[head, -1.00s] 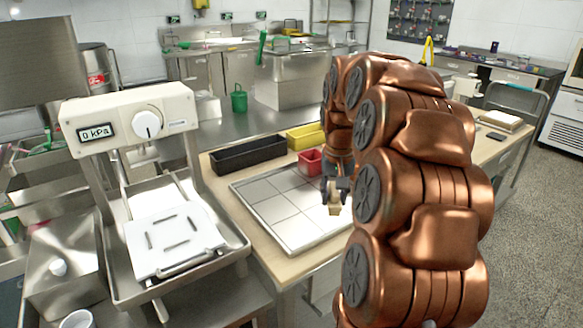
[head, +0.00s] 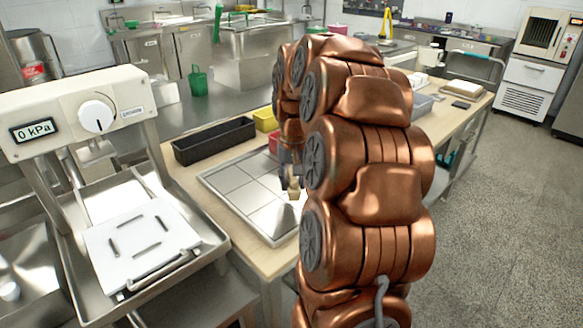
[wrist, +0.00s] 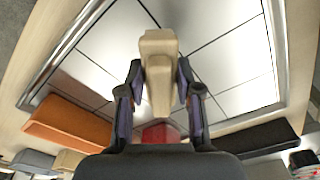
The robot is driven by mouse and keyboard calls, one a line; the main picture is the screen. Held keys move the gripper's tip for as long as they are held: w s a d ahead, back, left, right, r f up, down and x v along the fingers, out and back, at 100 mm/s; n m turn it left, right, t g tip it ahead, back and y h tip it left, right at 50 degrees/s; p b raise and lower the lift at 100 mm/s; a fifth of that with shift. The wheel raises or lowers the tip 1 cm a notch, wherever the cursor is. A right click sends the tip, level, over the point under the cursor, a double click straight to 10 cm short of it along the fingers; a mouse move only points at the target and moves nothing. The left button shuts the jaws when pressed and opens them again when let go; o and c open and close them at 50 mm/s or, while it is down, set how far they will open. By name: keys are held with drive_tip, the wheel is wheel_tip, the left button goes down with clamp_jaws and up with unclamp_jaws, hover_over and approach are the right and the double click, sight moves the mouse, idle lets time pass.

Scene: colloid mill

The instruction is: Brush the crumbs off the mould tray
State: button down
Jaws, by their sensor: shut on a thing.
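The mould tray (head: 237,179) is a flat, shiny metal tray with dark grid lines, lying on the wooden table. It also fills much of the wrist view (wrist: 228,62). My gripper (head: 291,180) is over the right side of the tray, pointing down. It is shut on a beige, block-like tool (wrist: 158,45), likely the brush, gripped between both fingers in the wrist view. I cannot tell whether the tool touches the tray. I can make out no crumbs. My arm hides the tray's right end in the head view.
A black bin (head: 214,142), a yellow bin (head: 265,120) and a red container (head: 273,142) stand along the tray's far side. A white press with a 0 kPa display (head: 75,115) stands to the left. Open floor (head: 500,220) lies to the right.

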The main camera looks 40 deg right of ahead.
wheel_tip(320, 180, down, 3)
drive_tip(key=shift+s+b, duration=0.1)
drive_tip(key=shift+b, duration=0.25)
drive_tip(key=shift+d+f+p, duration=0.15)
drive_tip(key=shift+d+p, duration=0.25)
drive_tip(key=shift+d, duration=1.8)
drive_tip(key=shift+a+f, duration=0.1)
drive_tip(key=shift+a, duration=0.4)
drive_tip(key=shift+a+b, duration=0.35)
drive_tip(key=shift+a, duration=1.4)
drive_tip(key=shift+r+p, duration=1.3)
drive_tip(key=shift+r, duration=2.85)
